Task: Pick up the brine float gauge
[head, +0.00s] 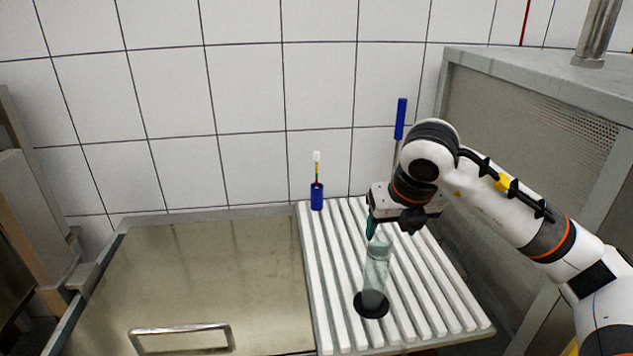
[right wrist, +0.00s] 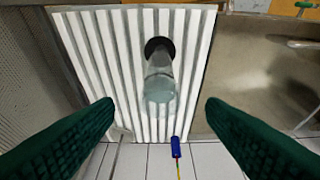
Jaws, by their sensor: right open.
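The brine float gauge, which I take to be the blue-bodied piece (head: 317,197) with a thin red and yellow stem and white tip, stands upright at the back left of the white slatted rack (head: 320,290). It also shows in the right wrist view (right wrist: 175,147), low and right of centre. My right gripper (head: 391,224) is open and empty, to the right of the gauge and above the rack. In the right wrist view its green fingers (right wrist: 160,106) are wide apart with a clear cylinder (right wrist: 160,78) seen between them. My left gripper is not in view.
The clear cylinder (head: 376,270) stands on a round black base (head: 371,306) on the rack, just below my right gripper. A blue-handled tool (head: 400,118) stands behind my right arm. A metal lid with a handle (head: 180,338) lies left. A tiled wall closes the back.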

